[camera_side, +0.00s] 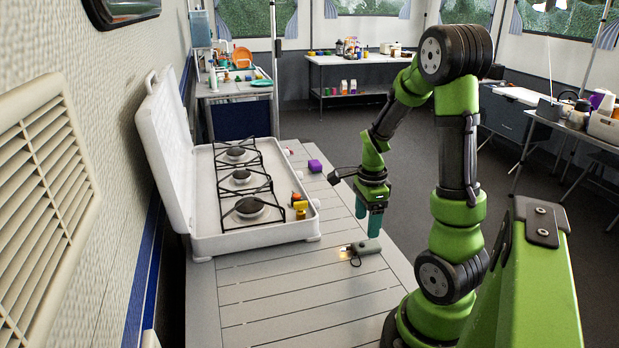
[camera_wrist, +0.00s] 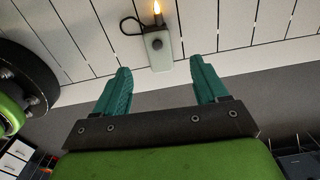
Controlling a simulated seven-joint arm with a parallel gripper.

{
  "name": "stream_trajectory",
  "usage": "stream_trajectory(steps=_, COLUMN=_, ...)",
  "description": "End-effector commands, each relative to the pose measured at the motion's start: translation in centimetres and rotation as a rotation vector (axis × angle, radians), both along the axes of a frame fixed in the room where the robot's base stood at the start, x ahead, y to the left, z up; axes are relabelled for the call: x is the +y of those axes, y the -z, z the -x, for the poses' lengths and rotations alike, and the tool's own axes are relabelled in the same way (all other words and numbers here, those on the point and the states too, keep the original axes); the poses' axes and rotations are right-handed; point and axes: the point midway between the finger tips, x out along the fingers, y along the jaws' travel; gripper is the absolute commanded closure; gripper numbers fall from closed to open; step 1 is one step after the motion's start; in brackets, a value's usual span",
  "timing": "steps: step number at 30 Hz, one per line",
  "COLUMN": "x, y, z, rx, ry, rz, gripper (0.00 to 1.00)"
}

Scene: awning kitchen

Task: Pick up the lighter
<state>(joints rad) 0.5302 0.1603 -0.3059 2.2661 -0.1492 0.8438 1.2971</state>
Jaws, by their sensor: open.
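The lighter (camera_side: 369,246) lies on the slatted table near its right edge, a grey-green body with a small glowing flame at its left end and a dark cord loop. In the wrist view the lighter (camera_wrist: 159,50) is upright in the picture, flame end at the top, just beyond the fingertips and between their lines. My gripper (camera_side: 368,225) points down above the table, a little above the lighter and apart from it. Its teal fingers (camera_wrist: 160,66) are spread with nothing between them.
A white camping stove (camera_side: 262,228) with its lid up stands left of the lighter. The slatted table (camera_side: 290,290) is clear in front of the lighter.

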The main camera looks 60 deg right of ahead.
Motion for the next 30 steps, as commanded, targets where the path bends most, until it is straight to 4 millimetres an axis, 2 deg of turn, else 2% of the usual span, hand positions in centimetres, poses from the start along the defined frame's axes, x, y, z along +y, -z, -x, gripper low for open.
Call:
stream_trajectory(steps=3, x=0.0, y=1.5, z=0.1, rx=0.002, ry=0.001, rz=-0.002, gripper=0.28)
stream_trajectory(steps=8, x=0.0, y=2.4, z=0.1, rx=0.001, ry=-0.001, rz=-0.001, gripper=0.28)
stream_trajectory(steps=15, x=0.0, y=5.9, z=0.5, rx=0.003, ry=0.0, rz=-0.004, gripper=0.28)
stream_trajectory(steps=18, x=-0.1, y=6.9, z=0.5, rx=0.001, ry=-0.001, rz=-0.001, gripper=0.28)
stream_trajectory(steps=26, x=-0.1, y=7.1, z=0.4, rx=-0.001, ry=-0.001, rz=0.0, gripper=0.28)
stream_trajectory(steps=30, x=-0.1, y=7.1, z=0.4, rx=-0.001, ry=-0.001, rz=0.0, gripper=0.46)
